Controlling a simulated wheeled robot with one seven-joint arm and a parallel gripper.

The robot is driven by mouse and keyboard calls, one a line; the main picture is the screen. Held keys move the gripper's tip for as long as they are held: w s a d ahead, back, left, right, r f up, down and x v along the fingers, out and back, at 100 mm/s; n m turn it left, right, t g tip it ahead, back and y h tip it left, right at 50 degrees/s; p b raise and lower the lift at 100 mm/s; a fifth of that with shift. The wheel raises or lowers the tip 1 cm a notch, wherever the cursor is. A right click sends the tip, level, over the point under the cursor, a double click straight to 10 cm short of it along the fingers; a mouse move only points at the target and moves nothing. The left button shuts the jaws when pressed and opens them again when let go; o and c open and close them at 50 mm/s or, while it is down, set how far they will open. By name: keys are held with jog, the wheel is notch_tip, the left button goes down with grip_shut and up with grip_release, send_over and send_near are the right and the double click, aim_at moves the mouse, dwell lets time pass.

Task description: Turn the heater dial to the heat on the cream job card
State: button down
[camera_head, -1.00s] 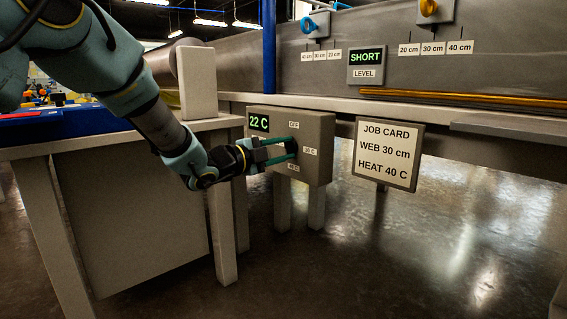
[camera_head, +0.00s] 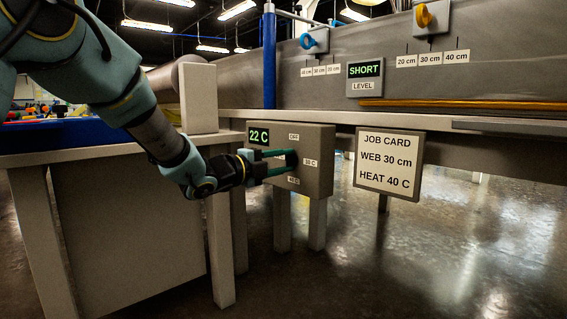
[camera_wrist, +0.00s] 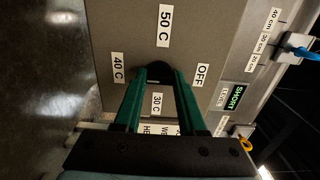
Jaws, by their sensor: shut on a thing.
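The heater box (camera_head: 318,190) is grey, with a green display (camera_head: 258,136) reading 22 C. Its front has labels OFF at the top, 30 C at the right and 40 C at the bottom; the wrist view also shows the 50 C label (camera_wrist: 165,26). My gripper (camera_head: 285,162) is shut on the dial, which shows between the green fingertips in the wrist view (camera_wrist: 160,70). The cream job card (camera_head: 389,162) reads WEB 30 cm, HEAT 40 C.
A grey bath wall stands behind, with a level display (camera_head: 366,70) reading SHORT, a blue knob (camera_head: 308,41) and an orange knob (camera_head: 424,16) above cm labels. A grey table (camera_head: 110,155) is at the left, a blue post (camera_head: 269,60) behind. The floor in front is clear.

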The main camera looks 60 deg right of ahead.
jog(key=shift+c, duration=2.4)
grip_release()
jog(key=p+v, duration=0.2)
jog(key=v, duration=0.9)
